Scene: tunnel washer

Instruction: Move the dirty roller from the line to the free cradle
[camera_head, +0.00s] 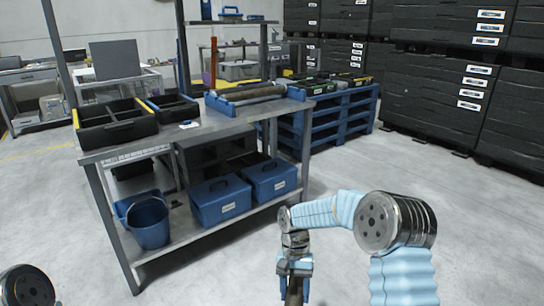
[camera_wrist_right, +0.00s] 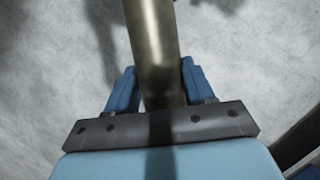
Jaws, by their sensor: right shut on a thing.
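My right gripper (camera_head: 296,268) is in the lower middle of the head view, over the floor in front of the table. It is shut on a brass-brown roller (camera_head: 294,291). In the right wrist view the roller (camera_wrist_right: 155,50) runs between the two blue fingers of the right gripper (camera_wrist_right: 158,88) and out past the top edge; its surface looks dull and darker near the fingers. On the table top, a blue cradle stand (camera_head: 222,105) holds another roller (camera_head: 250,93) lying across it. Whether the stand has an empty place cannot be told. My left gripper is out of view.
The grey metal table (camera_head: 195,136) carries black bins (camera_head: 112,128) at its left. Blue boxes (camera_head: 220,203) and a blue bucket (camera_head: 149,224) are on its lower shelf. A blue pallet (camera_head: 345,120) stands behind. The floor at right is clear.

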